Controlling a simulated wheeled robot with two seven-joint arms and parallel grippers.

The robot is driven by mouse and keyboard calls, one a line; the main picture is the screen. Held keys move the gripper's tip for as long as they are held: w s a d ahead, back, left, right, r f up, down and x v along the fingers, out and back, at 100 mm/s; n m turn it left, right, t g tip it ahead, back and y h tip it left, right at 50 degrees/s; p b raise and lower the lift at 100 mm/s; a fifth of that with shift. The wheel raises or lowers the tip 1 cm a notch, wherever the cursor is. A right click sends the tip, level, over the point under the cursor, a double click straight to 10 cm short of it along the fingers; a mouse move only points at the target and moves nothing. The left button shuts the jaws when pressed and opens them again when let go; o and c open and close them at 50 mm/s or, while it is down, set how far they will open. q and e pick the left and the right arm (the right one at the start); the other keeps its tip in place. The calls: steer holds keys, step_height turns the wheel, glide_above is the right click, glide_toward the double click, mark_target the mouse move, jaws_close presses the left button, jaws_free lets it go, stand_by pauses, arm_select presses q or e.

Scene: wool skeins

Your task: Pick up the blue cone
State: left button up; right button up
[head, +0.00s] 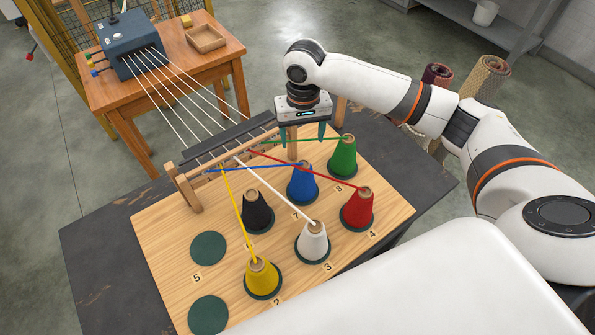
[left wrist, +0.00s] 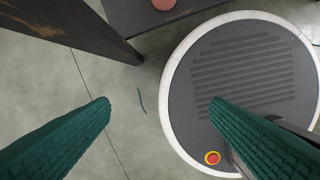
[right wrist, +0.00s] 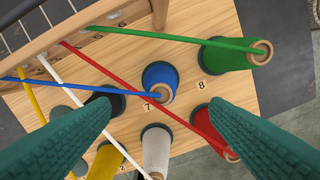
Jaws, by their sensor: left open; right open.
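The blue cone (head: 302,187) stands upright on a dark green pad on the wooden board (head: 160,235), near the label 7. A blue strand runs from its tip leftward to the rail. The red strand crosses close to its tip; I cannot tell whether they touch. My right gripper (head: 302,138) is open and empty, above and behind the blue cone. In the right wrist view, the blue cone (right wrist: 158,80) appears beyond and between the open fingers (right wrist: 160,108). My left gripper (left wrist: 160,106) is open and empty, away from the board, over the floor and my base.
Green (head: 342,157), red (head: 357,210), white (head: 312,245), yellow (head: 262,280) and black (head: 257,213) cones stand around, most with taut strands to the wooden rail (head: 190,190). Two pads (head: 208,248) at the left are empty. A side table (head: 165,75) holds a blue box.

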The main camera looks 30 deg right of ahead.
mark_target(303, 164)
steer(key=f, duration=0.2)
steer(key=s+f+p, duration=0.1)
steer(key=f, duration=0.1)
steer(key=shift+f, duration=0.4)
steer(key=shift+w+f, duration=0.1)
steer(key=shift+f, duration=0.15)
step_height(303, 164, down, 4)
steer(key=shift+a+f+p, duration=0.1)
steer(key=shift+f+p, duration=0.1)
steer(key=shift+p, duration=0.65)
steer(key=shift+f, duration=0.35)
arm_select(q)
steer(key=s+r, duration=0.1)
steer(key=r, duration=0.2)
steer(key=shift+s, duration=0.35)
arm_select(e)
steer(key=shift+c, duration=0.3)
steer(key=c, duration=0.3)
arm_select(q)
steer(key=shift+s, duration=0.25)
arm_select(e)
steer(key=c, duration=1.1)
